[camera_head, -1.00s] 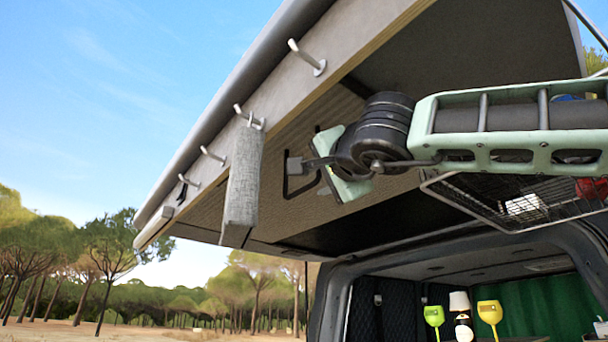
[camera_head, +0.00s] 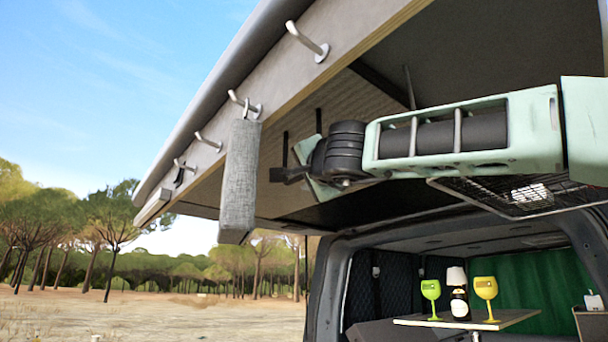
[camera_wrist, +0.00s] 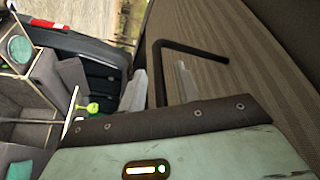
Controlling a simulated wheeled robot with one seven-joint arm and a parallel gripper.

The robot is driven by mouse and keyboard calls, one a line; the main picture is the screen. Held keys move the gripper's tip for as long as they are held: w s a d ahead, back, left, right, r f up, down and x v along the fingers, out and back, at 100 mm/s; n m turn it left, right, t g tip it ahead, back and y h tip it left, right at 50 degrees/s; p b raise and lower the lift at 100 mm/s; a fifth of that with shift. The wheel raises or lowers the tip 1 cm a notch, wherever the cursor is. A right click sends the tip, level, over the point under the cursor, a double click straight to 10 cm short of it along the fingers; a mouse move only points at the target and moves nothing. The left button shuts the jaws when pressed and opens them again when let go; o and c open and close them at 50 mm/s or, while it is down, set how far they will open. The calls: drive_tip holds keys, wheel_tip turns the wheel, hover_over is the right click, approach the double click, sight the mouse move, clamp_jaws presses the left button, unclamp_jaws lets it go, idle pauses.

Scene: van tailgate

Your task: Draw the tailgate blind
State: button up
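The blind (camera_head: 330,95) is a ribbed grey-brown sheet on the underside of the raised tailgate; it fills the right of the wrist view (camera_wrist: 240,95). Its handle is a black bent bar (camera_wrist: 197,50) standing out from it; parts of it show in the head view (camera_head: 285,148). My gripper (camera_wrist: 160,82) is open, with one pale finger on each side of a handle bar. Narrow gaps show beside the bar, so I see no grip on it. In the head view my gripper (camera_head: 283,174) overlaps the handle, and its fingers are hard to make out.
Hooks (camera_head: 307,42) line the tailgate edge, and a grey fabric bag (camera_head: 240,180) hangs from one, left of my gripper. A wire basket (camera_head: 500,195) hangs below my arm. Inside the van, a table (camera_head: 415,321) holds goblets and a bottle.

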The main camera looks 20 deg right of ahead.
clamp_jaws()
drive_tip(key=d, duration=0.2)
drive_tip(key=w+d, duration=0.1)
drive_tip(key=d, duration=0.1)
drive_tip(key=shift+w+d+f+p, duration=0.1)
drive_tip(key=shift+w+d+p, duration=0.1)
drive_tip(key=shift+p, duration=0.2)
unclamp_jaws()
drive_tip(key=b+v, duration=1.7)
drive_tip(key=shift+s, duration=0.2)
